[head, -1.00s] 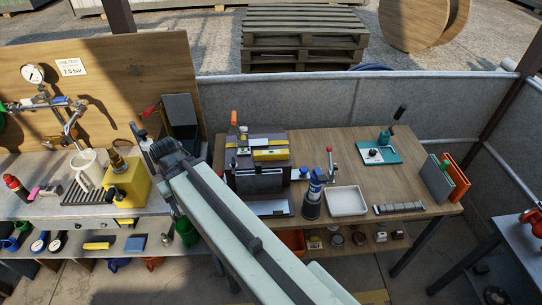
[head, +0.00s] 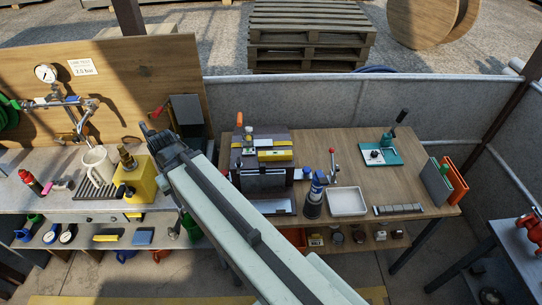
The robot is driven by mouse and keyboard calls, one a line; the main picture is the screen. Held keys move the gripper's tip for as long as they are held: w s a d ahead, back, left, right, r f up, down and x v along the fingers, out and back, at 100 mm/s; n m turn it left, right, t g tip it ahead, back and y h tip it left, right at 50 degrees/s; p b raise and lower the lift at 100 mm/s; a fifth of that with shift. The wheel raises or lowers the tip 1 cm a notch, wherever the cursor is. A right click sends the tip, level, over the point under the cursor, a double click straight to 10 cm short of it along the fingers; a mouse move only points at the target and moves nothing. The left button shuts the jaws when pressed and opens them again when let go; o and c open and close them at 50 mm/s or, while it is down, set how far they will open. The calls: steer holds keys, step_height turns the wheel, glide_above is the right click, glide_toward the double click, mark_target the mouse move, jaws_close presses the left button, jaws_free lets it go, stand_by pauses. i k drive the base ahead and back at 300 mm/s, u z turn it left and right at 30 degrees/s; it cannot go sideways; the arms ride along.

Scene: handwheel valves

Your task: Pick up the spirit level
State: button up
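A yellow bar with a small pale window, which looks like the spirit level (head: 275,155), lies flat on top of a dark box (head: 240,172) on the wooden table. Another thin yellow strip lies just behind it. My arm reaches from the bottom middle up and left. My gripper (head: 150,130) is at its far end, over the gap between the left bench and the wooden table, left of the yellow bar and apart from it. The fingers are small and dark, and I cannot tell whether they are open or shut.
An orange-topped bottle (head: 239,122) stands by the dark box's back left. A blue-and-black cylinder (head: 314,195), a white tray (head: 347,201) and a teal press (head: 381,152) share the table. A yellow block (head: 140,180) and mug (head: 98,164) stand on the left bench.

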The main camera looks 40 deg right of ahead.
mark_target(270, 155)
steer(key=u, duration=2.2)
steer(key=k, duration=1.35)
steer(key=z, duration=0.9)
